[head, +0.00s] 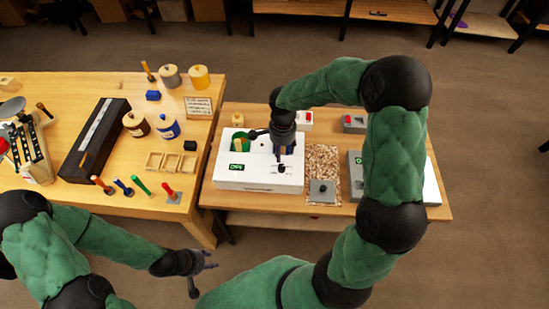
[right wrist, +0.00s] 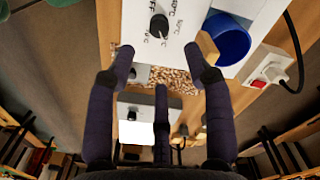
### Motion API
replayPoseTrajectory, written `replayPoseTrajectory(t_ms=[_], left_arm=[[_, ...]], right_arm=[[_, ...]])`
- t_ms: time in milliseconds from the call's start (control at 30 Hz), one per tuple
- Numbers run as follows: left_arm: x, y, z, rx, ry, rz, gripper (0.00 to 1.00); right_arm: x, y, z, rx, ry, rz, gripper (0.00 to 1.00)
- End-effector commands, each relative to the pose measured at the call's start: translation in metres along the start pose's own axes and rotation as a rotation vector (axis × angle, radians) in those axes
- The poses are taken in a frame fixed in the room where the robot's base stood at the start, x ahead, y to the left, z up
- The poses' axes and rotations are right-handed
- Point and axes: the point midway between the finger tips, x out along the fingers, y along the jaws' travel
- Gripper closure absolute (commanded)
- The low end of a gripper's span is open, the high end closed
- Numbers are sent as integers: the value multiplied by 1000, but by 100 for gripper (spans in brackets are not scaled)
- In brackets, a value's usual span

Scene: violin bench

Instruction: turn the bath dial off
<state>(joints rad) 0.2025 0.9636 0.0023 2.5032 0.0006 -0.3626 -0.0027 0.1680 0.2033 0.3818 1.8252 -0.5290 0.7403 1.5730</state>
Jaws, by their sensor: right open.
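The bath is a white box (head: 260,180) on the right-hand bench, with a small green panel (head: 237,167) on its front left. Its black dial (head: 281,168) sits on the front right. In the right wrist view the dial (right wrist: 159,25) is seen close, ringed by OFF and temperature marks; I cannot tell its exact pointing. My right gripper (head: 281,152) is over the bath, close to the dial. In the right wrist view the gripper (right wrist: 160,58) is open and empty, with the dial beyond its fingertips. My left gripper (head: 205,268) is open and empty, in front of the benches.
A blue pot (right wrist: 227,38) and wooden block (right wrist: 207,47) are near my fingers. A speckled strip (head: 323,160), small grey box (head: 322,190) and grey unit (head: 354,175) lie right. The left bench (head: 90,88) holds jars and tools.

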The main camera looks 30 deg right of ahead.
Motion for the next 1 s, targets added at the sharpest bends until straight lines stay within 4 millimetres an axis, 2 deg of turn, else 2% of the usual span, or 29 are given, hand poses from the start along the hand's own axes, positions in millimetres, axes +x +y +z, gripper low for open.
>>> replayPoseTrajectory(t_ms=[400,600,800,1000], left_arm=[[9,-3,0,0,-1,0,60],[12,-4,0,0,-1,0,60],[13,-4,0,0,0,0,60],[12,-4,0,0,0,0,60]], right_arm=[[69,1,2,-2,-5,5,48],[95,1,2,-3,-4,4,48],[106,1,2,-3,-5,1,48],[107,1,2,-3,-4,1,48]])
